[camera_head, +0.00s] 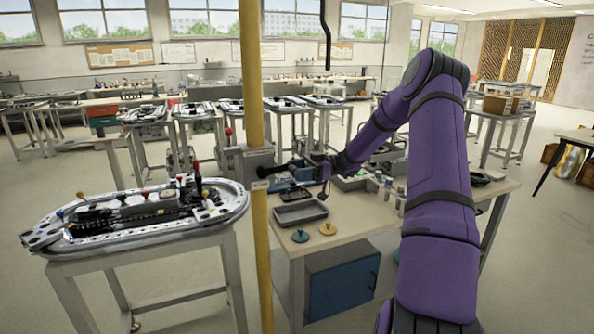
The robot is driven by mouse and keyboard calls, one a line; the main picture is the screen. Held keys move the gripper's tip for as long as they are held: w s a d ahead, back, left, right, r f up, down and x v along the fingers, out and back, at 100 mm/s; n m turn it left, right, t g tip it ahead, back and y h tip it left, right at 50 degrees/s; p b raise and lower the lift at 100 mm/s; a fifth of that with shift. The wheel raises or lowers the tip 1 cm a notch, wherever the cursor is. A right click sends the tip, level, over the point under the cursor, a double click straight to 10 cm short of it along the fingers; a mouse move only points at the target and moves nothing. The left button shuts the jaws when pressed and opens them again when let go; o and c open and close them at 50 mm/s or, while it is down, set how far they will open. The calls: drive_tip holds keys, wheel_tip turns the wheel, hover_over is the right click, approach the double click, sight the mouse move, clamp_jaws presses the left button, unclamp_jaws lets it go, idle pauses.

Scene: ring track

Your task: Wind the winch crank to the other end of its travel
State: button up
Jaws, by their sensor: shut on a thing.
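A grey box (256,157), which looks like the winch housing, is fixed to the upright yellow post (254,80) left of centre. A dark crank (272,169) shows against its lower right side. My purple arm reaches from the right, and my gripper (298,164) is shut at the crank's handle. The fingers and handle are small and dark, so the exact grip and the crank's angle are hard to make out.
A bench (348,226) with a grey tray (300,213), small discs and bottles stands below my forearm. A track table (150,245) with coloured knobs is left of the post. Several similar tables stand behind. Open floor lies at lower left.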

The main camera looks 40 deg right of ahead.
drive_tip(key=shift+s+f, duration=0.25)
drive_tip(key=shift+s, duration=0.05)
drive_tip(key=o, duration=0.9)
drive_tip(key=shift+o, duration=0.9)
drive_tip(key=shift+s+a+r, duration=0.1)
drive_tip(key=shift+s+r, duration=0.05)
drive_tip(key=shift+r, duration=0.1)
drive_tip(key=s+a+r, duration=0.2)
drive_tip(key=s+a, duration=0.1)
drive_tip(key=s, duration=0.4)
drive_tip(key=s+a+r, duration=0.2)
drive_tip(key=s+r, duration=0.1)
drive_tip(key=s, duration=0.4)
drive_tip(key=shift+s+a, duration=0.35)
drive_tip(key=shift+a, duration=0.05)
